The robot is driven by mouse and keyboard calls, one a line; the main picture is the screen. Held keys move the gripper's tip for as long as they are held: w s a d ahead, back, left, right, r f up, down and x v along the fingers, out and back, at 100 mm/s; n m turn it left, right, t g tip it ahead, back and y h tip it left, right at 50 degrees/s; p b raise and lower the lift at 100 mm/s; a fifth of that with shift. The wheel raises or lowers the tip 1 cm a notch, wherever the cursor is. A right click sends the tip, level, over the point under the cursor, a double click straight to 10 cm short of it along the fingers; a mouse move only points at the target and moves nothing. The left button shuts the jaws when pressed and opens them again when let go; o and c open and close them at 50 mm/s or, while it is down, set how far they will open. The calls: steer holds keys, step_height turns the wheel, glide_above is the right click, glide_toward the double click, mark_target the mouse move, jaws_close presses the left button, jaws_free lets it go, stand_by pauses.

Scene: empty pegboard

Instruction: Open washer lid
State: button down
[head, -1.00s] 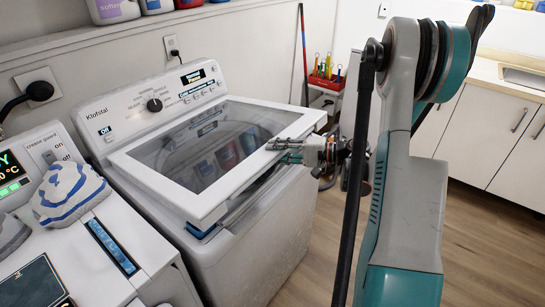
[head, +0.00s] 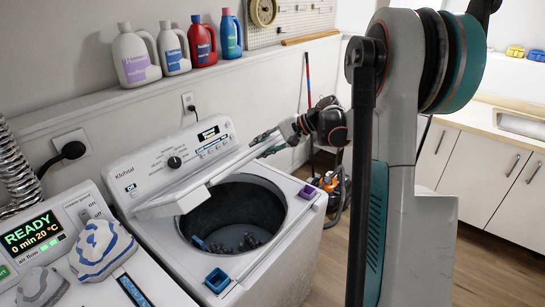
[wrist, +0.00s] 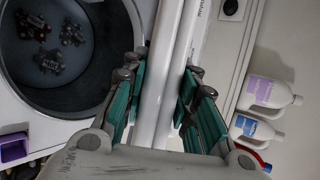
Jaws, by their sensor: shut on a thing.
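The white top-loading washer (head: 265,260) stands in the middle of the head view with its lid (head: 185,190) tilted up, well raised from the opening. The round drum (head: 235,205) is uncovered, and several small dark items lie in it. My gripper (head: 265,145) is at the raised lid's edge on the right. In the wrist view, the green fingers of my gripper (wrist: 160,85) are on both sides of the white lid edge (wrist: 165,45), shut on it. The washer's control panel (head: 180,158) is partly behind the lid.
Several bottles (head: 135,57) line the shelf behind the washer. A vacuum cleaner (head: 332,185) is on the floor at the right, beside bare wooden floor.

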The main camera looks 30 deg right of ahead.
steer(key=w+a+r+g+h+p, duration=0.1)
steer(key=w+a+r+g+p, duration=0.1)
steer(key=w+r+p, duration=0.2)
steer(key=w+a+r+m+g+h+p, duration=0.1)
steer(key=w+r+p, duration=0.4)
steer(key=w+r, duration=0.5)
steer(key=shift+w+a+r+g, duration=0.45)
steer(key=shift+w+a, duration=0.35)
steer(key=shift+a, duration=0.5)
steer(key=shift+f, duration=0.1)
steer(key=c, duration=1.5)
jaws_free()
steer(key=shift+c, duration=0.2)
steer(key=v, duration=1.2)
steer(key=shift+a, duration=0.15)
